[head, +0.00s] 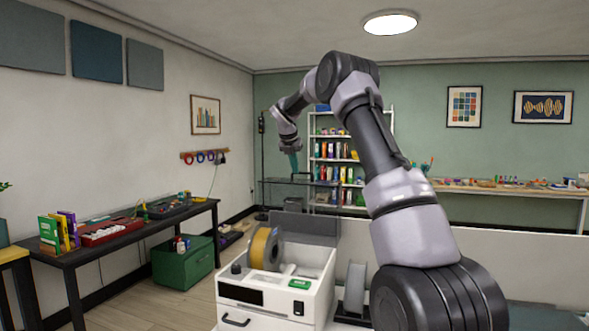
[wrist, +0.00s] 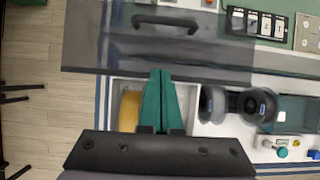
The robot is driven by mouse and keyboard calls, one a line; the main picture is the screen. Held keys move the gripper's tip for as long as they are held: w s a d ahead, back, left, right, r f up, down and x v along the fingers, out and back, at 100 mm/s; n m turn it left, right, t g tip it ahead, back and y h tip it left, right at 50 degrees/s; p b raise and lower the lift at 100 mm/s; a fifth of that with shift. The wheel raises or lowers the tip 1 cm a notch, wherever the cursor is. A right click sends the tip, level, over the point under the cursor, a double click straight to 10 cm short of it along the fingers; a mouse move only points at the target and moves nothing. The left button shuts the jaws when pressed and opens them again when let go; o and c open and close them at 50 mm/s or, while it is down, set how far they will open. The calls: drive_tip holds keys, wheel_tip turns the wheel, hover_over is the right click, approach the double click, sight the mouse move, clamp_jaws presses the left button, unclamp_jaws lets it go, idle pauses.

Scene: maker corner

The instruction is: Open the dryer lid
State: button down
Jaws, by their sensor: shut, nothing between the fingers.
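The dryer is a white box (head: 313,300) at the bottom centre of the head view, with a dark display, a knob and a green label. Its tinted lid (head: 308,228) stands raised at the back, and the box is open at the top. A yellow spool (head: 259,248) shows inside. In the wrist view the lid (wrist: 100,45) spans the top, with a dark handle (wrist: 165,22) on it. My gripper (head: 293,165) is above the dryer, and its green fingers (wrist: 158,80) are shut and empty. Whether the fingertips touch the lid cannot be told.
A grey spool (head: 355,285) stands right of the dryer. A dark table (head: 130,232) with books and trays is at left, with a green chest (head: 183,262) beside it. A bookshelf (head: 335,150) stands at the back. Wooden floor (head: 150,300) lies bare at left.

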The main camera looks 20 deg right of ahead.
drive_tip(key=v, duration=1.1)
drive_tip(key=w+d+f+m+t, duration=0.1)
drive_tip(key=w+d+f+m, duration=0.2)
drive_tip(key=m, duration=0.9)
drive_tip(key=w+d+f+m+t+h, duration=0.1)
drive_tip(key=w+d+f+m, duration=0.2)
drive_tip(key=m, duration=0.9)
drive_tip(key=w+d+f+m+t+h, duration=0.1)
drive_tip(key=w+d+f+m, duration=0.3)
drive_tip(key=m, duration=0.8)
drive_tip(key=shift+w+f, duration=0.2)
drive_tip(key=shift+w, duration=0.5)
drive_tip(key=shift+w+f, duration=0.2)
drive_tip(key=shift+w, duration=0.5)
drive_tip(key=shift+s+a+f, duration=0.3)
drive_tip(key=shift+s+a, duration=0.3)
drive_tip(key=shift+s, duration=0.2)
